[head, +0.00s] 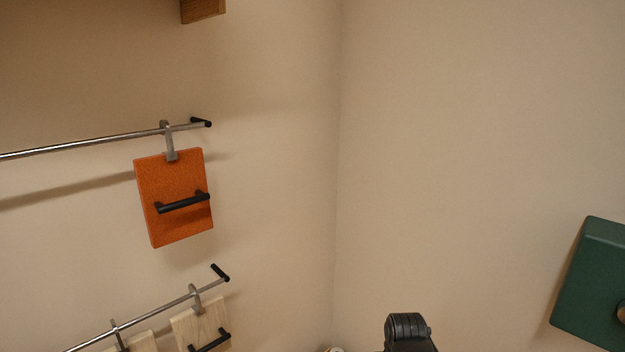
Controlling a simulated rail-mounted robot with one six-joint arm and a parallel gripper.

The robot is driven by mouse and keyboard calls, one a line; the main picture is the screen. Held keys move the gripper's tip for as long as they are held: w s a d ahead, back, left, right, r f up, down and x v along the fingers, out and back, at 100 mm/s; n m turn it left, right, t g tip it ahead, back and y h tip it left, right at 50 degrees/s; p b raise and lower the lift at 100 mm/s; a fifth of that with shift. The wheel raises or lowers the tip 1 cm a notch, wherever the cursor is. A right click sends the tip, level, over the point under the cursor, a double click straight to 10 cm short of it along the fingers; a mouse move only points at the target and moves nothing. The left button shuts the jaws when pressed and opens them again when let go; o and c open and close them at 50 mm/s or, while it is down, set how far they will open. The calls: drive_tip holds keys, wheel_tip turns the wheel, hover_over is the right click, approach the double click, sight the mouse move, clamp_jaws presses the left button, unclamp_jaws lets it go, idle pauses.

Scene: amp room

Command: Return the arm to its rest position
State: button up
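One dark, rounded part of my arm (407,328) shows at the bottom edge of the head view, right of the middle. The rest of the arm is below the picture. My gripper is not in view, so its opening and anything in it are hidden.
An orange panel (170,225) with a black handle hangs from an upper metal rail (80,145) at left. Pale wooden panels (195,321) hang from a lower rail (150,308). A green box (590,285) is on the right wall. The wall between is bare.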

drive_tip(key=shift+r+b, duration=0.25)
drive_tip(key=shift+b, duration=0.05)
